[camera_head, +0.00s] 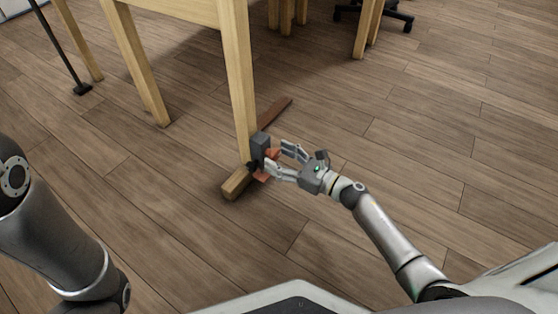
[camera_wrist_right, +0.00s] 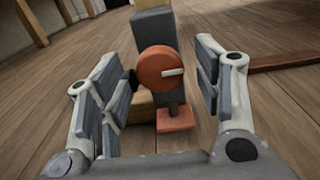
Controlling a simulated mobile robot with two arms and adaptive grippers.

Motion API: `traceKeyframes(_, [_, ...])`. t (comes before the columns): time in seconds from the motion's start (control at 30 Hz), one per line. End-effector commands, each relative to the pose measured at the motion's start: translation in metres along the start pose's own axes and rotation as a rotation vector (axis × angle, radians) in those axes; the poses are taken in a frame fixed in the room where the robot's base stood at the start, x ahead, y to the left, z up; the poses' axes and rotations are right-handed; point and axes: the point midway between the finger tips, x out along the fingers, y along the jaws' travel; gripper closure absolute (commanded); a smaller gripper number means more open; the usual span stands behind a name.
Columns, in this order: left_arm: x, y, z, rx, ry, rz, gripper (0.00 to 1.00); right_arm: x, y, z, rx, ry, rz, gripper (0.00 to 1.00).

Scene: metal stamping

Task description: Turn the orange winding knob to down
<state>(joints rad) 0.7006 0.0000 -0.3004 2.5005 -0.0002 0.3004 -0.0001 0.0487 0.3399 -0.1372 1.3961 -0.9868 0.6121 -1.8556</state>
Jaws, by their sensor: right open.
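The orange winding knob (camera_wrist_right: 160,68) is a round disc with a small pale bar on its right half, in the right wrist view. In the head view the knob (camera_head: 272,154) is small and partly hidden by a finger. It sits on a dark grey block (camera_head: 261,146) beside a wooden leg. My right gripper (camera_head: 277,165) is open. In the wrist view its fingers (camera_wrist_right: 160,95) stand either side of the knob with visible gaps. My left gripper is out of view; only my left arm shows.
A wooden table leg (camera_head: 238,80) rises right behind the block. A wooden foot beam (camera_head: 237,183) lies on the floor at its base, and a brown plank (camera_head: 275,111) lies behind. The plank floor to the right is clear.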

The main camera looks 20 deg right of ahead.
Motion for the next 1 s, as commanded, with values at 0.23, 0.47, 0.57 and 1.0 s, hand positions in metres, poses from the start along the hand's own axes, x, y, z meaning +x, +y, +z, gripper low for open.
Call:
traceKeyframes(0.23, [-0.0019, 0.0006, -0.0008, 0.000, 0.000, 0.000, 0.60, 0.0061, 0.0003, 0.0000, 0.001, 0.001, 0.000, 0.40])
traceKeyframes(0.47, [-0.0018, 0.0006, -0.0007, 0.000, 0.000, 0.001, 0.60, 0.0058, 0.0004, 0.0000, 0.001, 0.001, 0.000, 0.54])
traceKeyframes(0.57, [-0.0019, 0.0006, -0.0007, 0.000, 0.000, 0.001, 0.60, 0.0057, 0.0004, 0.0000, 0.001, 0.001, 0.000, 0.67])
traceKeyframes(1.0, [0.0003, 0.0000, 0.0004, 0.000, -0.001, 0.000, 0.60, 0.0055, 0.0006, 0.0005, 0.033, 0.001, 0.001, 0.87])
